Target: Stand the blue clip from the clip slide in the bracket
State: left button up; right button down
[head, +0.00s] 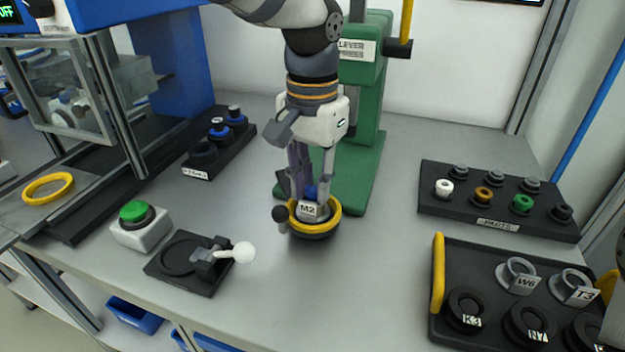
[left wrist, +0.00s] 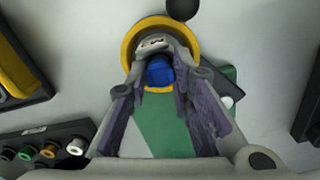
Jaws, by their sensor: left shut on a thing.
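My left gripper (head: 311,196) points down in the middle of the table, its fingers closed around the blue clip (head: 311,189). In the left wrist view the blue clip (left wrist: 160,72) shows between the fingertips. The clip is at the grey bracket labelled M2 (head: 313,211), which sits inside a yellow ring (head: 334,225) on a dark round base. Whether the clip is seated in the bracket I cannot tell, since the fingers hide its lower part. A black rack (head: 196,172) with several dark, blue-marked pieces, perhaps the clip slide, stands to the left.
The green lever press (head: 372,135) stands close behind. A green button box (head: 140,226) and a black fixture with a white-knobbed lever (head: 243,252) lie left. A parts rack (head: 497,225) and a tray (head: 437,275) of labelled pieces stand right. The front middle is clear.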

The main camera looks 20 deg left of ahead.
aim_at(312, 189)
pick_arm(q)
jog(key=o, duration=0.7)
jog(key=shift+o, duration=0.2)
notch_tip(312, 189, up, 12)
